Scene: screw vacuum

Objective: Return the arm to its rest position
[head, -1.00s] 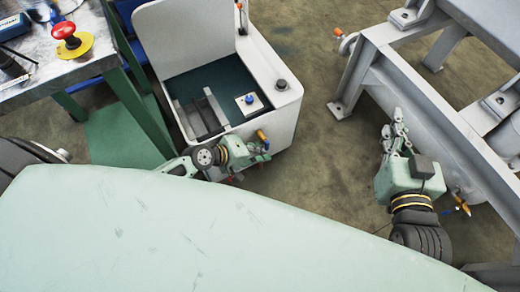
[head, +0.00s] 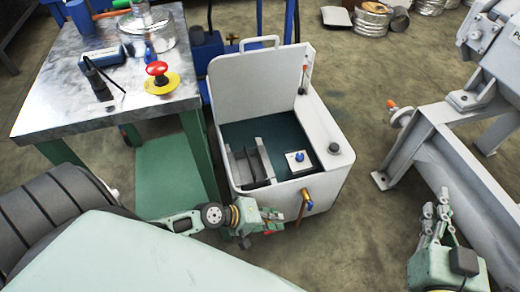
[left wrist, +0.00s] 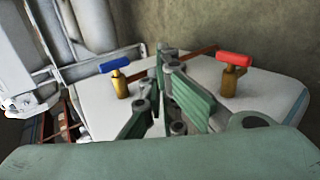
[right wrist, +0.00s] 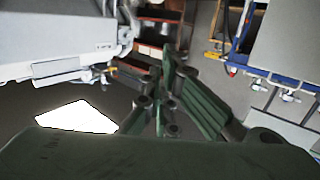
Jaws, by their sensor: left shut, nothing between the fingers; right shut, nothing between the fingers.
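My left gripper (head: 272,220) is shut and empty, low beside the front wall of the white open-lidded machine (head: 318,190). In the left wrist view its fingers (left wrist: 165,75) are closed in front of a white surface with a blue-handled valve (left wrist: 121,75) and a red-handled valve (left wrist: 233,72). I cannot tell whether the fingers touch it. My right gripper (head: 437,208) is shut and empty, over the floor beside the grey metal frame. The right wrist view shows its fingers (right wrist: 165,75) closed, with nothing between them.
A metal-topped table (head: 50,110) at the left holds a red emergency button (head: 157,70), a glass vessel (head: 148,25) and tools. The grey frame (head: 450,150) stands at the right. Open floor (head: 365,120) lies between the machine and the frame.

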